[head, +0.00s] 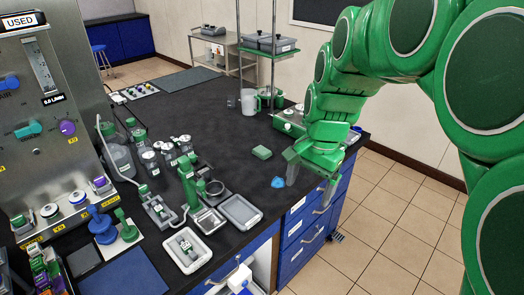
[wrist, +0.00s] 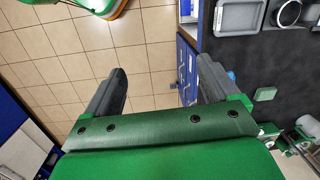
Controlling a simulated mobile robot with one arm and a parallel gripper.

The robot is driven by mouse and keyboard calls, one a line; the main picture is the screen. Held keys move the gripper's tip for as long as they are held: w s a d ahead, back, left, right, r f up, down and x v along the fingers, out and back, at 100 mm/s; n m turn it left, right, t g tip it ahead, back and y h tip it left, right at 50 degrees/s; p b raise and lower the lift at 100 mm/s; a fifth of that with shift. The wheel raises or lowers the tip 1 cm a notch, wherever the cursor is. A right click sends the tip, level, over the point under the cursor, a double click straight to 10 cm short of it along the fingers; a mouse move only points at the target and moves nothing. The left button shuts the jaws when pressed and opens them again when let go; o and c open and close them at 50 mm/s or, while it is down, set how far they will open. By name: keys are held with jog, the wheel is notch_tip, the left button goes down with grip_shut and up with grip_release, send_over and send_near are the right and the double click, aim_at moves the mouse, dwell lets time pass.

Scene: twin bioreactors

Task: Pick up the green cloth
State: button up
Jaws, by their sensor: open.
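The green cloth (head: 261,152) looks like a small, flat, folded green pad. It lies on the black bench top near the right front edge. In the wrist view the cloth (wrist: 265,94) is right of the right finger, outside the jaws. My gripper (head: 308,182) is at the bench's edge, to the right of the cloth and apart from it. In the wrist view my gripper (wrist: 162,68) is open and empty, with floor tiles and blue drawer fronts showing between and beyond the fingers.
A small blue item (head: 278,182) lies on the bench between the cloth and the edge. Grey trays (head: 241,211) and green-capped vessels stand to the left. A green-and-white device (head: 289,122) is behind the cloth. Blue drawers (head: 303,228) with handles are below. The bench's middle is clear.

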jog(key=w+a+f+m, duration=0.15)
jog(key=w+m, duration=0.25)
jog(key=w, duration=0.8)
jog(key=m+t+y, duration=0.2)
jog(key=m+t, duration=0.1)
jog(key=m, duration=1.2)
send_near(262, 150)
jog(key=shift+x, duration=4.35)
jog(key=shift+s, duration=0.1)
jog(key=c, duration=1.1)
